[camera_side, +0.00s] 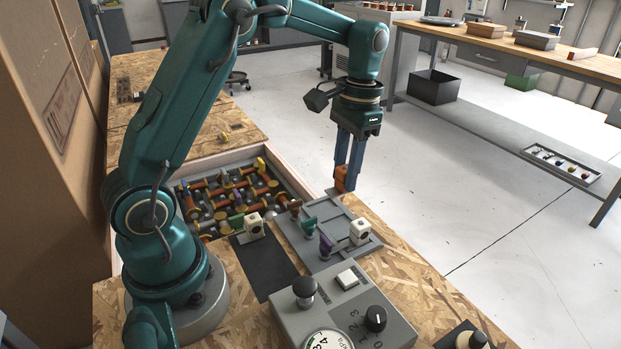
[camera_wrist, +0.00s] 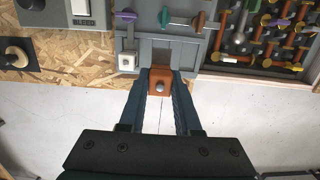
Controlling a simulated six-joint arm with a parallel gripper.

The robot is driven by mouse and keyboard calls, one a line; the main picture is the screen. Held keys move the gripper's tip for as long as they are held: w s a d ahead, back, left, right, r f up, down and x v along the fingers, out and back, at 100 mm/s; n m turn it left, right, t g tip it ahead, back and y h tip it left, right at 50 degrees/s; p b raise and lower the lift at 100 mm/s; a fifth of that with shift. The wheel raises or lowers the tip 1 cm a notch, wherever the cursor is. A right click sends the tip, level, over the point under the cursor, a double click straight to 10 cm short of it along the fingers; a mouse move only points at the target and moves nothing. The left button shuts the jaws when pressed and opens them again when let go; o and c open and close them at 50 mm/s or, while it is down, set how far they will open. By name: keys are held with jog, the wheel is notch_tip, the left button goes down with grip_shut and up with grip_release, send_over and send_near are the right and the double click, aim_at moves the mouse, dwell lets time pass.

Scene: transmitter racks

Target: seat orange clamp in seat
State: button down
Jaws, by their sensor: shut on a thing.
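My gripper (camera_side: 347,172) is shut on the orange clamp (camera_side: 340,181), a small block with a round metal stud, and points down at the tray's far edge. In the wrist view the clamp (camera_wrist: 160,84) sits between the fingertips (camera_wrist: 160,94), just at the tray's outer edge. The grey tray (camera_side: 337,258) has raised walls and sunken compartments; it also shows in the wrist view (camera_wrist: 185,54). A white block (camera_side: 360,232) sits in the tray's near corner. I cannot tell whether the clamp touches the tray, nor which compartment is its seat.
Purple (camera_side: 326,246), teal (camera_side: 309,228) and brown (camera_side: 295,208) handles stand along the tray. Another white block (camera_side: 254,226) stands by a dark mat (camera_side: 262,266). A bin of mixed parts (camera_side: 283,178) lies behind. A grey control box (camera_side: 350,310) with knobs stands in front.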

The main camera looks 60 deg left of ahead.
dwell(0.3)
jog(key=shift+f, duration=2.9)
jog(key=shift+f, duration=1.1)
jog(key=c, duration=0.5)
grip_release()
jog(key=shift+r, duration=0.1)
jog(key=shift+w+r, duration=0.15)
jog(key=shift+r, duration=1.1)
jog(key=shift+w+r, duration=0.1)
jog(key=shift+r, duration=1.1)
